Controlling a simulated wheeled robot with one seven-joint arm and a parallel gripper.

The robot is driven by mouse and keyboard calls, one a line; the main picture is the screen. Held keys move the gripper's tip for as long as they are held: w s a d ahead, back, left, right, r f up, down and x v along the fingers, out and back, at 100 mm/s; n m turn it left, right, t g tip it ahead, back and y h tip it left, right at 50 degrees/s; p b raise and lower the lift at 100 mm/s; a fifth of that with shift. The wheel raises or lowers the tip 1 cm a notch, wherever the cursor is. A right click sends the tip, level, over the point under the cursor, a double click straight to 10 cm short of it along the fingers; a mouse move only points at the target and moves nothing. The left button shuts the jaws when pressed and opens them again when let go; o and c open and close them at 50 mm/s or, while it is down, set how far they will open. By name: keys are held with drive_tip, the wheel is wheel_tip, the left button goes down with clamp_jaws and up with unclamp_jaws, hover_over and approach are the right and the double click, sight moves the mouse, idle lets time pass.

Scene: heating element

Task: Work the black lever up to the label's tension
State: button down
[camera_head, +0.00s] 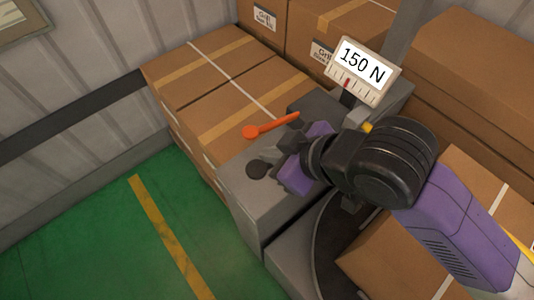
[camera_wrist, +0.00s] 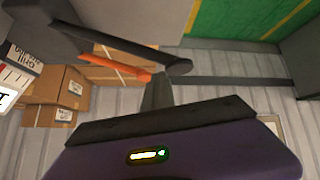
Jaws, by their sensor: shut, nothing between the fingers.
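The label reading 150 N (camera_head: 362,62) stands above a grey machine (camera_head: 258,213); a scale with a red mark sits on its lower edge. The black lever's round dark end (camera_head: 262,168) shows at the machine's left side, and the rest is hidden behind my gripper. In the wrist view the black lever (camera_wrist: 135,52) is a dark bar running down to the right. An orange lever (camera_head: 271,125) lies beyond it; it also shows in the wrist view (camera_wrist: 120,63). My gripper (camera_head: 279,160) is shut and empty, close beside the black lever; contact cannot be told.
Cardboard boxes (camera_head: 215,80) stand behind the machine, and more boxes (camera_head: 470,60) are at the right. A grey wall (camera_head: 80,60) is at the left. The green floor (camera_head: 100,240) with a yellow line is open at the lower left.

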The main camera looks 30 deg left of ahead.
sight(265, 174)
drive_tip(key=shift+s+a+f+b, duration=0.1)
drive_tip(key=shift+s+f+b, duration=0.15)
drive_tip(key=shift+f+b, duration=0.25)
drive_tip(key=shift+s+a+f+b, duration=0.1)
drive_tip(key=shift+s+f+b, duration=0.2)
drive_tip(key=shift+f, duration=0.35)
idle(1.0)
drive_tip(key=shift+s+a+f+b, duration=0.15)
drive_tip(key=shift+s+f+b, duration=0.2)
drive_tip(key=shift+f+b, duration=0.15)
drive_tip(key=shift+s+a+f+b, duration=0.15)
drive_tip(key=shift+s+f+b, duration=0.2)
drive_tip(key=shift+f, duration=0.25)
idle(1.7)
drive_tip(key=shift+r, duration=0.1)
drive_tip(key=shift+w+d+r+p, duration=0.1)
drive_tip(key=shift+w+r+p, duration=0.15)
drive_tip(key=shift+r+p, duration=0.35)
drive_tip(key=shift+w+d+r+p, duration=0.1)
drive_tip(key=shift+w+r+p, duration=0.15)
drive_tip(key=shift+r+p, duration=0.35)
drive_tip(key=shift+w+d+r+p, duration=0.15)
drive_tip(key=shift+w+r+p, duration=0.3)
drive_tip(key=shift+r, duration=0.3)
drive_tip(key=shift+w+d+r+p, duration=0.15)
drive_tip(key=shift+w+r+p, duration=0.15)
drive_tip(key=shift+r+p, duration=0.35)
drive_tip(key=shift+w+d+r+p, duration=0.15)
drive_tip(key=shift+w+r+p, duration=0.25)
drive_tip(key=shift+r, duration=0.45)
